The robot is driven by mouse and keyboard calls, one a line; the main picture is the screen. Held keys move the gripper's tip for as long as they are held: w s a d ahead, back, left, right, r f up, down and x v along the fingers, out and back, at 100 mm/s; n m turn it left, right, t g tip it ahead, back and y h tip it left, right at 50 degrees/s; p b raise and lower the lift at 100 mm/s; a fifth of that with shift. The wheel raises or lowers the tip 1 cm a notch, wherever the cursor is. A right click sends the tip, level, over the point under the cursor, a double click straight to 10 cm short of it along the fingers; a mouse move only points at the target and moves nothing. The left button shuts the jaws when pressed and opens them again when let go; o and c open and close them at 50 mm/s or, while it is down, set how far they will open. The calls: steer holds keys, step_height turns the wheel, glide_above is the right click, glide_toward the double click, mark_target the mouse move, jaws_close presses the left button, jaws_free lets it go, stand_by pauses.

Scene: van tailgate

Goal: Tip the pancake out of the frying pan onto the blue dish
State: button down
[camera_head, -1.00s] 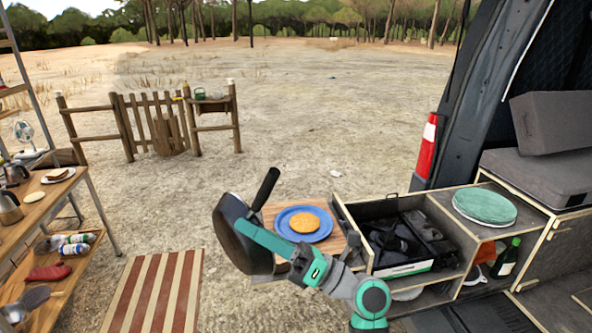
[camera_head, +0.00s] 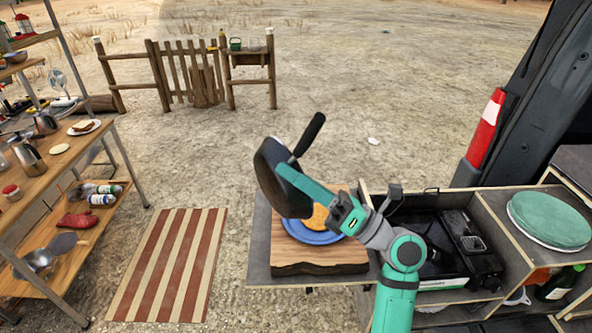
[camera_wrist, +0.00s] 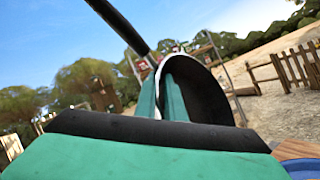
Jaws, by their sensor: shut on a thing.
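The black frying pan (camera_head: 275,178) is tipped steeply on its side above the left edge of the blue dish. My gripper (camera_head: 292,170) is shut on the frying pan; the pan's handle points up and to the right. In the wrist view, the pan (camera_wrist: 205,92) stands on edge by my fingers (camera_wrist: 164,98), its visible inside bare. The golden pancake (camera_head: 320,213) lies on the blue dish (camera_head: 306,235), partly hidden by my arm. The dish sits on a wooden board (camera_head: 320,260).
A gas stove (camera_head: 445,240) stands right of the board. A green round lid or cushion (camera_head: 549,220) lies further right. A shelf rack (camera_head: 60,165) with kitchenware stands at left. A striped mat (camera_head: 170,262) lies on the ground between.

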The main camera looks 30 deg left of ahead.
steer(key=shift+s+a, duration=0.1)
steer(key=shift+s+f+n+g+h, duration=0.3)
steer(key=shift+f+n+g+h, duration=0.4)
steer(key=shift+n, duration=0.5)
steer(key=s+a+f+n+h, duration=0.1)
steer(key=s+f+n+h, duration=0.2)
steer(key=f+n+h, duration=0.1)
steer(key=s+a+f+n+t+h, duration=0.1)
steer(key=s+a+f+n+h, duration=0.1)
steer(key=f+n, duration=0.5)
steer(key=shift+s+n+h, duration=0.3)
steer(key=shift+s+h, duration=0.6)
steer(key=shift+s, duration=0.05)
steer(key=shift+w, duration=0.1)
